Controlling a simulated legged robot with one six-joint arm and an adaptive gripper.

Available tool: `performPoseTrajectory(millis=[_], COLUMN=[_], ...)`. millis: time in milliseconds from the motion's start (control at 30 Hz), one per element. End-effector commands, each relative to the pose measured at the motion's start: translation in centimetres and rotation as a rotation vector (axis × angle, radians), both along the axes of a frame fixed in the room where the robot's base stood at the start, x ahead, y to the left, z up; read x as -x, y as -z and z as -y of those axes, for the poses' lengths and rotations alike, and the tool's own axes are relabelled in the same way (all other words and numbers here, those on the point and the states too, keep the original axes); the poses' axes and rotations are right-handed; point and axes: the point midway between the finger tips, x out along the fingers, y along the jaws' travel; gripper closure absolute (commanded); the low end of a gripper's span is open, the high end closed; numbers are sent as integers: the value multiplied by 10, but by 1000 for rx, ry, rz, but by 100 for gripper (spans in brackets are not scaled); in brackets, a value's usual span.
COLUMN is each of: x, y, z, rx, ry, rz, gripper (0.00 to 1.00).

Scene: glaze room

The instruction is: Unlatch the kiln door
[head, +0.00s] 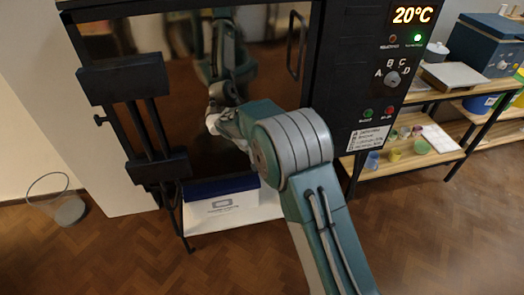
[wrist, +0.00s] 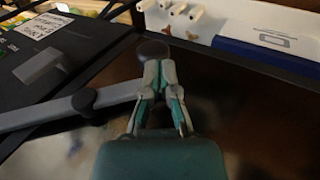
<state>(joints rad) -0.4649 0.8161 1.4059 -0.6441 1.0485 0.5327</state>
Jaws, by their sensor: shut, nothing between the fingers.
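The kiln door (head: 150,45) is a dark, glossy panel that looks closed, with my arm's reflection in it. It also fills the lower part of the wrist view (wrist: 250,120). A grey latch lever (wrist: 40,113) with a round pivot crosses the door's edge in the wrist view and runs in behind my fingers. A dark round knob (wrist: 152,48) shows just past the fingertips. My gripper (wrist: 158,68) is shut and empty, close to the knob; I cannot tell whether they touch. In the head view my arm hides the lever, and the fingers cannot be made out.
A control panel (head: 392,78) reading 20°C is on the kiln's right. A black handle (head: 296,45) is on the door's upper right. A blue and white box (head: 222,205) sits below the door. A wooden shelf (head: 405,158) with small pots stands right. Floor at front is clear.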

Motion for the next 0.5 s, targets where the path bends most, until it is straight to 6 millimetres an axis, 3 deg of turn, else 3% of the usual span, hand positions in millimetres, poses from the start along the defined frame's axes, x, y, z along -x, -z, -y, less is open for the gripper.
performPoseTrajectory(millis=[500], x=[-6], y=[35], z=[24], rx=[-2], ry=[0], rz=[-3], gripper=[100])
